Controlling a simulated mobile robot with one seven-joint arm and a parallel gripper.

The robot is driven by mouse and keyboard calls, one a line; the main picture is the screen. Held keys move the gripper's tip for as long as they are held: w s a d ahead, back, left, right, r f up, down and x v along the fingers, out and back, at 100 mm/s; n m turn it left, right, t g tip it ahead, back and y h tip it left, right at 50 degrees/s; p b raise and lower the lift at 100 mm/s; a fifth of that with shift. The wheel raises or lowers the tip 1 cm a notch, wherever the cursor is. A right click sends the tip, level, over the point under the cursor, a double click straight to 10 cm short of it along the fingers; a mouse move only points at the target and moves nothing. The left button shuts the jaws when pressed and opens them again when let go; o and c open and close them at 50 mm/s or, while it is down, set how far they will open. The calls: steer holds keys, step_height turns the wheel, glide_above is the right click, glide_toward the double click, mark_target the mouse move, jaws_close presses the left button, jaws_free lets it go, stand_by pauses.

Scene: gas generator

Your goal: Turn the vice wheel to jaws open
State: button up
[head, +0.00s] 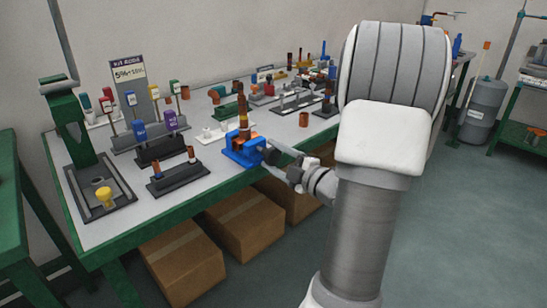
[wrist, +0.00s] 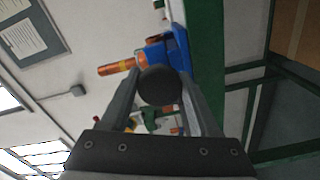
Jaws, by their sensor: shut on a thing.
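The blue vice (head: 243,148) stands at the front edge of the workbench in the head view, with an upright brown and orange cylinder (head: 243,110) in it. In the wrist view the vice (wrist: 176,48) is behind the fingers and the cylinder (wrist: 118,67) points left. The dark round vice wheel (wrist: 160,86) sits between my fingertips. My gripper (head: 272,158) reaches the front of the vice from the right, and in the wrist view my gripper (wrist: 160,88) is shut on the wheel. The jaw gap of the vice is too small to tell.
The green-edged workbench (head: 130,229) carries several racks with coloured parts left of the vice and more fixtures behind it. A yellow knob (head: 105,196) stands at the near left. Cardboard boxes (head: 243,228) sit under the bench.

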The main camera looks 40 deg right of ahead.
steer(key=o, duration=1.3)
steer(key=shift+s, duration=0.1)
steer(key=s+p, duration=0.1)
steer(key=s, duration=0.4)
steer(key=s+d+p, duration=0.1)
steer(key=s, duration=0.5)
steer(key=s+p, duration=0.1)
steer(key=s, duration=0.5)
steer(key=shift+s+d, duration=0.15)
steer(key=shift+d, duration=0.05)
